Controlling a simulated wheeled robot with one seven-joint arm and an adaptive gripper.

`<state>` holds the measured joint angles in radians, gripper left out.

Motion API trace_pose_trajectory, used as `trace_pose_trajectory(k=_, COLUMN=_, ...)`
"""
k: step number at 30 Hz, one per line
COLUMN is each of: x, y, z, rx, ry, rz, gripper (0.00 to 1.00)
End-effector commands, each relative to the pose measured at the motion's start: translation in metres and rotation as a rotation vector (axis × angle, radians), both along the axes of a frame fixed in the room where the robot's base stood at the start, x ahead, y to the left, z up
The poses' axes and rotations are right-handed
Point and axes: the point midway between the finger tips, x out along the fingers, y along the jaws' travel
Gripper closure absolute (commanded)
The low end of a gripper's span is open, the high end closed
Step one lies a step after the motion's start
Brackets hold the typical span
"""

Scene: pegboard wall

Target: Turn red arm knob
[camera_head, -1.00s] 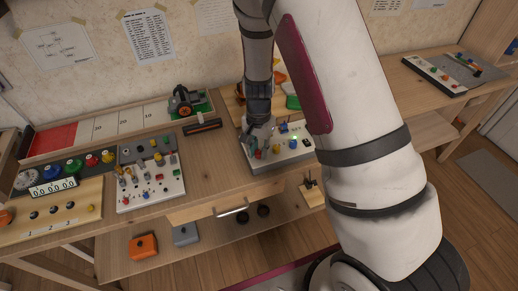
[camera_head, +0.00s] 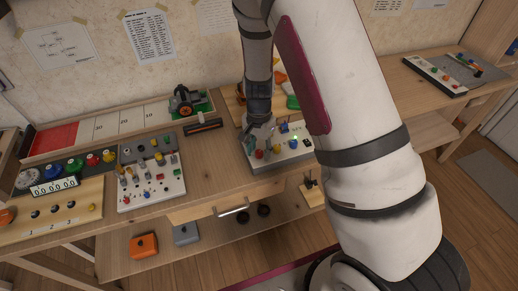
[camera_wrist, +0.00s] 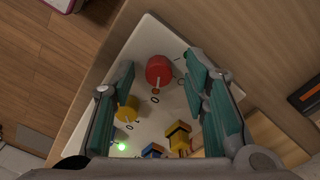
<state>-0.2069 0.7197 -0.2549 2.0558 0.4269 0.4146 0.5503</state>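The red knob (camera_head: 259,154) stands at the left front of a grey-white control panel (camera_head: 262,167) on the bench. It also shows in the wrist view (camera_wrist: 159,69), with a pale pointer mark beside it. My gripper (camera_head: 259,136) is over the left part of the panel. In the wrist view my gripper (camera_wrist: 160,75) is open, its teal finger pads apart, with the red knob in the gap near the fingertips. I see no clear contact. A yellow knob (camera_wrist: 127,109) is close to the left finger.
A blue knob (camera_head: 293,144) and a lit green light (camera_head: 295,137) are on the same panel. A yellow block-like part (camera_wrist: 178,138) lies between the fingers nearer the palm. A switch panel (camera_head: 150,190) stands to the left. Bare bench lies between the panels.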

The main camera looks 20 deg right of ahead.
Motion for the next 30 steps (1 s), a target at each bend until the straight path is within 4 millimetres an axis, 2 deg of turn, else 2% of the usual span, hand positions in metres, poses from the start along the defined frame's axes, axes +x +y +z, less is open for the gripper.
trace_pose_trajectory(k=5, x=0.000, y=0.000, z=0.002, rx=0.000, ry=0.000, rz=0.000, gripper=0.59)
trace_pose_trajectory(k=8, x=0.001, y=0.000, z=0.011, rx=0.000, ry=-0.003, rz=0.001, gripper=0.59)
trace_pose_trajectory(k=21, x=0.001, y=0.000, z=0.094, rx=0.000, ry=-0.004, rz=0.001, gripper=0.59)
trace_pose_trajectory(k=25, x=0.001, y=0.000, z=0.110, rx=0.000, ry=-0.002, rz=0.000, gripper=0.59)
trace_pose_trajectory(k=30, x=0.000, y=0.000, z=0.119, rx=0.000, ry=0.000, rz=0.001, gripper=0.59)
